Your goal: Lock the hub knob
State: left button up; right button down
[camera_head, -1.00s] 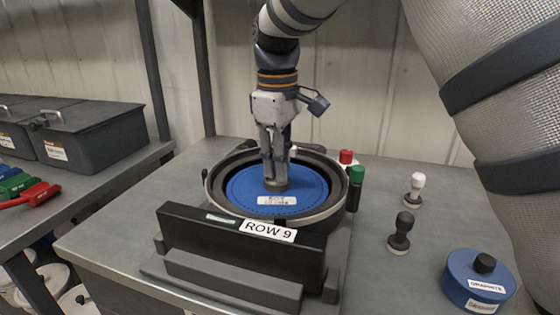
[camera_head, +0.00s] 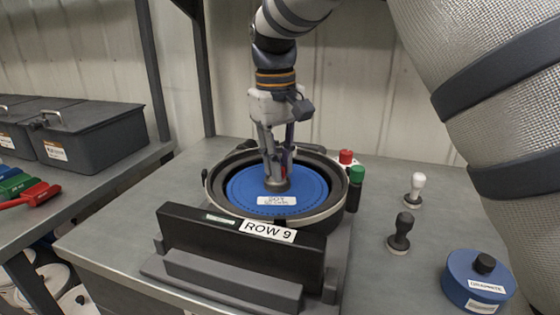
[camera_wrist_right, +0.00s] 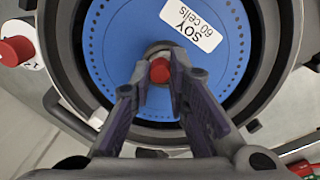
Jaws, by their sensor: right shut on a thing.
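The hub knob (camera_wrist_right: 160,71) shows a red top at the middle of the blue seed disc in the right wrist view. In the head view the hub (camera_head: 277,184) is mostly hidden by my gripper. The blue disc (camera_head: 308,190), labelled "SOY 60 cells", lies flat in the round meter housing (camera_head: 333,212). My right gripper (camera_head: 276,180) points down from above and is shut on the knob, with its fingers (camera_wrist_right: 160,82) on either side of it. My left gripper is in neither view.
A panel marked "ROW 9" (camera_head: 215,238) stands in front of the housing. Red (camera_head: 346,157) and green (camera_head: 357,174) knobs stand at its right. White (camera_head: 415,188) and black (camera_head: 401,232) handled pieces and a blue graphite tin (camera_head: 470,290) stand further right. Dark bins (camera_head: 90,140) are at the left.

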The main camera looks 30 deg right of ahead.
jog(key=m, duration=0.6)
jog(key=shift+m, duration=0.3)
jog(key=m, duration=0.5)
jog(key=shift+m+g, duration=0.3)
jog(key=shift+m, duration=0.1)
jog(key=c, duration=1.5)
grip_release()
jog(key=shift+w, duration=0.1)
jog(key=r, duration=1.2)
jog(key=shift+w+a, duration=0.1)
jog(key=shift+w, duration=0.15)
jog(key=shift+f, duration=0.1)
